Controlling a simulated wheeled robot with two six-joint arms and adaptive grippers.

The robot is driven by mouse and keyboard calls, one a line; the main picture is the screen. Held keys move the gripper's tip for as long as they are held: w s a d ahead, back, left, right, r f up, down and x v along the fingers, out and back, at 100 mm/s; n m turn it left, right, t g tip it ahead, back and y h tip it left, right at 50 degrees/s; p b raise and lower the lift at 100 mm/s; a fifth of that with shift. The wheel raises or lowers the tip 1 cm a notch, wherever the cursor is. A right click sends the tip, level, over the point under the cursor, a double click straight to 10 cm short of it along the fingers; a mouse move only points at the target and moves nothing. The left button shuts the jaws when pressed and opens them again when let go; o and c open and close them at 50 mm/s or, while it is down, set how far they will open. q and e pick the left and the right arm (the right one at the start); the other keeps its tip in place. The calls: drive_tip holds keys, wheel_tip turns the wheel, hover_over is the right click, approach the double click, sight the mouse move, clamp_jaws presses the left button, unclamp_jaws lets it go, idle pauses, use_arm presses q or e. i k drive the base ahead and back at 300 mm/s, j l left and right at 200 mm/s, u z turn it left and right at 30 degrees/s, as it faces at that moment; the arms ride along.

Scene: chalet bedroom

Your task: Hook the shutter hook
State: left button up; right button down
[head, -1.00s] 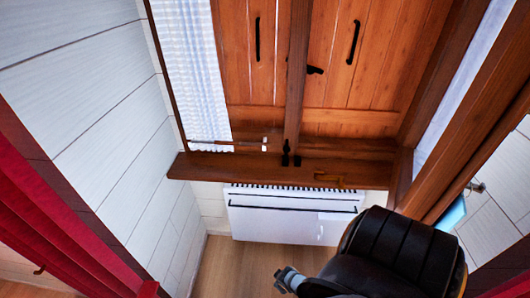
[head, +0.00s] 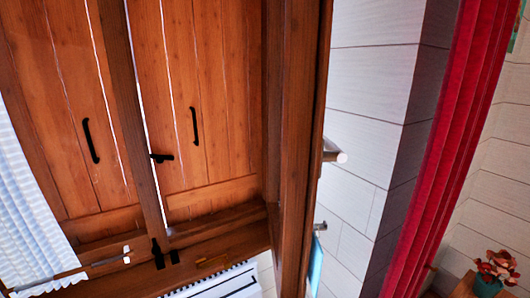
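Two wooden shutter panels, the left one (head: 75,110) and the right one (head: 215,110), stand side by side behind a dark wooden post, with thin bright lines between boards. Each has a black vertical handle, left (head: 90,140) and right (head: 194,126). A small black hook-like piece (head: 161,157) sits beside the post, low on the right shutter; whether it is engaged I cannot tell. Black fittings (head: 157,252) are at the foot of the post, and a yellowish-brown piece (head: 212,261) lies on the sill. Neither of my grippers is in view.
A white pleated curtain (head: 30,200) hangs at the left on a rod. A radiator (head: 215,285) is below the sill. A wooden frame (head: 300,120) with a metal handle (head: 335,156) stands at the right, then a red curtain (head: 440,150) and a flower pot (head: 488,286).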

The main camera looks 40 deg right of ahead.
sight(160, 158)
drive_tip(key=i+l+z, duration=0.1)
drive_tip(key=l+z, duration=0.15)
drive_tip(key=z, duration=0.2)
drive_tip(key=i+l+z, duration=0.1)
drive_tip(key=z, duration=0.35)
drive_tip(key=i+l+z, duration=0.15)
drive_tip(key=z, duration=0.3)
drive_tip(key=i+l, duration=0.2)
